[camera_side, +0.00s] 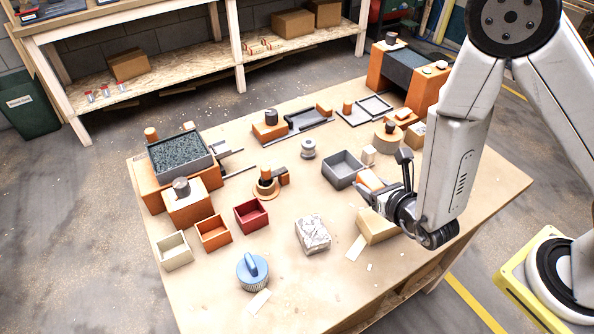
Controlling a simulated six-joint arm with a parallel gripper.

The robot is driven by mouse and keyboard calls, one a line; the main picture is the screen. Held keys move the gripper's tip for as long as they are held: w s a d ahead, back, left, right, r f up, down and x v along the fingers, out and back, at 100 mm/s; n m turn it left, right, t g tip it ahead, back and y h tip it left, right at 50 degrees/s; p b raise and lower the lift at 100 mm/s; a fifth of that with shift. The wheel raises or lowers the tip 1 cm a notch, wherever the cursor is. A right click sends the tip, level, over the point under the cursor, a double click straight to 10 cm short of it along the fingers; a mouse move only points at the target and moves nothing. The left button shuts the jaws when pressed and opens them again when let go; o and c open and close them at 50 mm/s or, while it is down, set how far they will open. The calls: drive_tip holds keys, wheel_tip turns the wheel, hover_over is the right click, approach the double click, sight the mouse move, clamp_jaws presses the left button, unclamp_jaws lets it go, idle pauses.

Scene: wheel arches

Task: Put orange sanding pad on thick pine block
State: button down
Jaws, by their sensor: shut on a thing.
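My gripper (368,193) reaches in from the right, low over the right part of the table. The thick pine block (376,228), a pale wooden block, lies on the table just below and in front of the gripper in the picture. The pad appears apart from the block, on its far side. My wrist overlaps the block's right end.
A grey open bin (343,168) stands close left of the gripper. A crumpled silvery block (313,233) lies left of the pine block. The front right tabletop is mostly clear.

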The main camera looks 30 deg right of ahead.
drive_tip(key=shift+s+d+f+m+g+h, duration=0.15)
drive_tip(key=shift+s+d+f+m+h, duration=0.15)
drive_tip(key=shift+s+d+m+h, duration=0.2)
drive_tip(key=shift+s+d+f+m+g+h, duration=0.15)
drive_tip(key=shift+s+d+f+m+h, duration=0.15)
drive_tip(key=shift+s+d+m+h, duration=0.25)
drive_tip(key=shift+s+d+f+m+h, duration=0.25)
drive_tip(key=shift+s+d+m+h, duration=0.4)
drive_tip(key=shift+h, duration=0.3)
drive_tip(key=shift+s+f, duration=0.1)
drive_tip(key=shift+f, duration=0.05)
drive_tip(key=shift+f, duration=2.35)
drive_tip(key=shift+f, duration=0.15)
drive_tip(key=shift+c, duration=0.8)
unclamp_jaws()
drive_tip(key=shift+r, duration=0.2)
drive_tip(key=v, duration=0.7)
drive_tip(key=shift+s+r, duration=0.15)
drive_tip(key=shift+s, duration=0.05)
drive_tip(key=shift+a, duration=0.1)
